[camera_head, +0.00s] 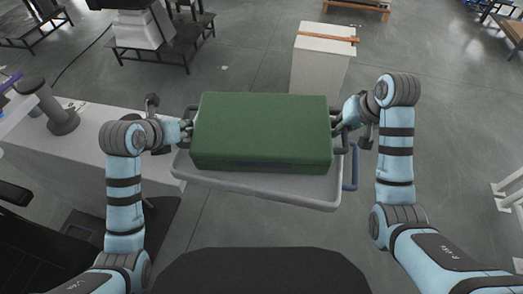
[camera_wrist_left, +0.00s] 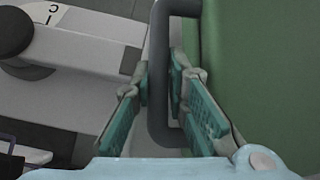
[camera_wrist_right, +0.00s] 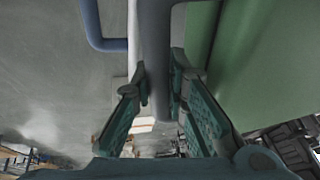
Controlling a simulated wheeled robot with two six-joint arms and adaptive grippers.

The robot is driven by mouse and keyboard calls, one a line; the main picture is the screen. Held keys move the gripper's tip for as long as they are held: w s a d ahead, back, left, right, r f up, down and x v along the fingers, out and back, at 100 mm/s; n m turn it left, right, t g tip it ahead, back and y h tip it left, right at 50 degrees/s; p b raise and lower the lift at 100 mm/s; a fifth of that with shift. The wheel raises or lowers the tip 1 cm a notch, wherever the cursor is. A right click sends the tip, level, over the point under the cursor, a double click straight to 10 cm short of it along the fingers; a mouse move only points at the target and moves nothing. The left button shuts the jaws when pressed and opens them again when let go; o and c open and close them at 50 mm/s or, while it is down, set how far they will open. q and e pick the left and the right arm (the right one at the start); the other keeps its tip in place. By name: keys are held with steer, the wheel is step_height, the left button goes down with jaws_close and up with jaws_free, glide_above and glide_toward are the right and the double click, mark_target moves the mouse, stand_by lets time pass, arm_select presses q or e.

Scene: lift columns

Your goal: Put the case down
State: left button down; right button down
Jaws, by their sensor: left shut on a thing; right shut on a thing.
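The green case (camera_head: 262,130) is held level between my two grippers, over a light grey tray-like top (camera_head: 255,187). My left gripper (camera_head: 186,130) is shut on a dark grey handle (camera_wrist_left: 158,80) at the case's left side; the case's green side (camera_wrist_left: 255,70) shows beside it in the left wrist view. My right gripper (camera_head: 341,124) is shut on the grey handle (camera_wrist_right: 150,45) at the right side, with the green side (camera_wrist_right: 255,65) next to it. Whether the case touches the top below is hidden.
A blue handle (camera_head: 352,168) sticks out at the right of the grey top. A white pedestal (camera_head: 319,65) with a brown bar stands behind. A long white counter (camera_head: 85,142) is at the left. The floor on the right is mostly clear.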

arm_select(q)
steer(key=shift+a+f+b, duration=0.1)
steer(key=shift+f+b, duration=0.25)
steer(key=shift+f, duration=0.2)
arm_select(e)
steer(key=shift+d+f, duration=0.15)
steer(key=shift+f, duration=0.5)
arm_select(q)
steer(key=c, duration=1.9)
jaws_free()
steer(key=shift+f, duration=0.15)
steer(key=shift+c, duration=0.2)
arm_select(e)
steer(key=c, duration=1.9)
jaws_free()
steer(key=shift+f, duration=0.1)
steer(key=shift+c, duration=0.2)
arm_select(q)
steer(key=o, duration=0.3)
arm_select(e)
steer(key=o, duration=0.3)
arm_select(q)
steer(key=shift+o, duration=0.3)
steer(key=shift+s+r, duration=0.25)
arm_select(e)
steer(key=shift+o, duration=0.3)
steer(key=shift+s+r, duration=0.25)
steer(key=shift+r, duration=0.05)
steer(key=shift+w, duration=0.1)
